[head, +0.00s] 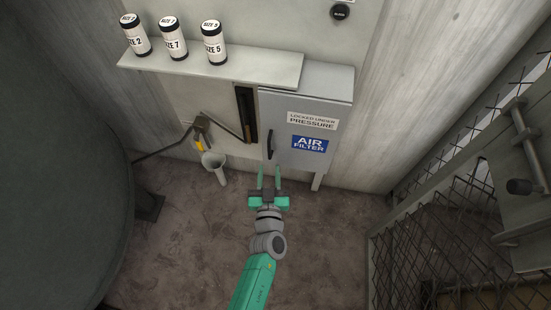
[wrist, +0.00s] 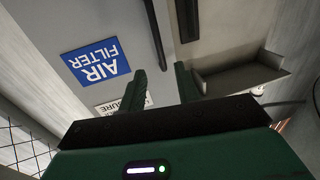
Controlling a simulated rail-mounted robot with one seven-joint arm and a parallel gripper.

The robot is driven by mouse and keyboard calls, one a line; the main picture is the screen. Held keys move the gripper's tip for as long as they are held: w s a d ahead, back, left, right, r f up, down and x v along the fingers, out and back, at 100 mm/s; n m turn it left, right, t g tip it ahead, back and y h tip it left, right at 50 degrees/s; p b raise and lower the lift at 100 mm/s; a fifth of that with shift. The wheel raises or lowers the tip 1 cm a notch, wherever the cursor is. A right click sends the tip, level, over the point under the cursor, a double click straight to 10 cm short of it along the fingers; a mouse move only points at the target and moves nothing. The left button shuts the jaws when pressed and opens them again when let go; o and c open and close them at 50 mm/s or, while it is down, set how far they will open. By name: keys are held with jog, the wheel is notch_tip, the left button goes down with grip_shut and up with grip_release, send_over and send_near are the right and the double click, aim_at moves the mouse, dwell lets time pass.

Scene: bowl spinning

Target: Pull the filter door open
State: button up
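The filter door (head: 325,103) is a grey cabinet front with a blue "AIR FILTER" label (head: 310,144) and a "LOCKED UNDER PRESSURE" label. It looks shut. Its dark vertical handle (head: 270,144) is on the door's left side. My gripper (head: 269,172) is open and empty, just below the handle in the head view, with its green fingers pointing up at the cabinet. In the wrist view, the fingers (wrist: 161,76) stand apart with nothing between them. The handle (wrist: 157,35) shows beyond them at the top, and the blue label (wrist: 96,62) is at left.
A shelf (head: 220,68) with several labelled canisters (head: 173,38) is above left. A dark slot (head: 246,112), a funnel (head: 214,166) and a yellow-handled pipe are left of the cabinet. A mesh fence (head: 440,225) is at right and a large dark tank (head: 55,150) at left.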

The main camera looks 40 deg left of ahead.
aim_at(269, 148)
jog(key=b+x, duration=0.3)
jog(key=x, duration=0.4)
jog(key=shift+a+f+b, duration=0.1)
jog(key=shift+a+b, duration=0.05)
jog(key=shift+b, duration=0.2)
jog(key=shift+w+a, duration=0.2)
jog(key=shift+w, duration=0.05)
grip_shut()
